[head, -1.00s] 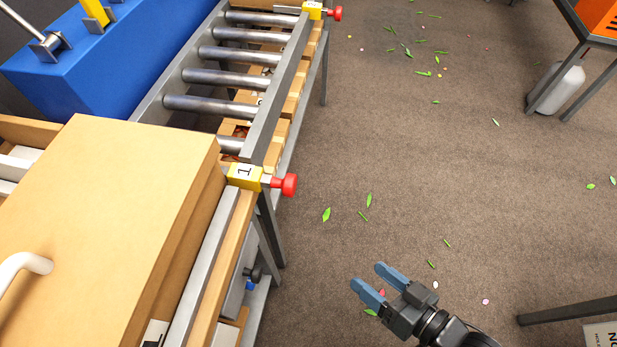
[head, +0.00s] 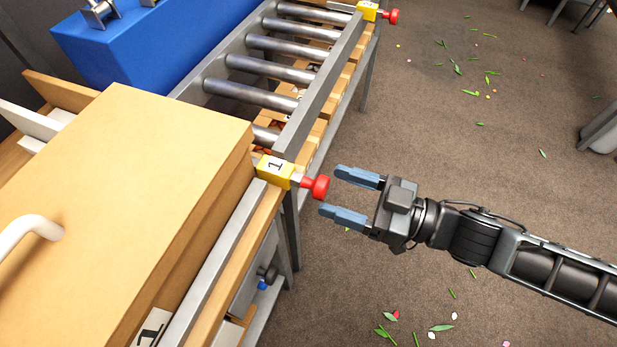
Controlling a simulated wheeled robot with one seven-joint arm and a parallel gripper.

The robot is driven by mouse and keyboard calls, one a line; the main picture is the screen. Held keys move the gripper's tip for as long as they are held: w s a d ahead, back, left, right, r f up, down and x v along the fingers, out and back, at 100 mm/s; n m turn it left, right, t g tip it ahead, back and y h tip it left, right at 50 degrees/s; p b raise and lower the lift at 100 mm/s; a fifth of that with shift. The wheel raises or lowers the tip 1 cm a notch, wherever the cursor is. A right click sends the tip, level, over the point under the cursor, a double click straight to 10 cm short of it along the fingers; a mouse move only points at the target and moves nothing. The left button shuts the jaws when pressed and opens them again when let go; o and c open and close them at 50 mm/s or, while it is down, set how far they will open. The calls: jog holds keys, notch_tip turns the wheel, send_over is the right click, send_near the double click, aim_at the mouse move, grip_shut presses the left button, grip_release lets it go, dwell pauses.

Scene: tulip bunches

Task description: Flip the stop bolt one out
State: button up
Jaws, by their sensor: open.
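Stop bolt one is a yellow block (head: 275,170) marked "1" on the conveyor's side rail, with a red knob (head: 319,187) sticking out to the right on a short stem. My gripper (head: 340,194) is open, its two blue-grey fingers pointing left toward the knob. The fingertips are just right of the knob and look apart from it, one higher and one lower in the picture. Whether they are level with the knob in height I cannot tell.
A roller conveyor (head: 272,67) runs away to the back. A second yellow block (head: 367,10) with a red knob sits at its far end. A large cardboard-coloured box (head: 150,170) with a white handle stands at left. The floor (head: 480,120) at right is open, with scattered leaves.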

aim_at(327, 188)
jog(key=x, duration=0.6)
jog(key=shift+p, duration=0.35)
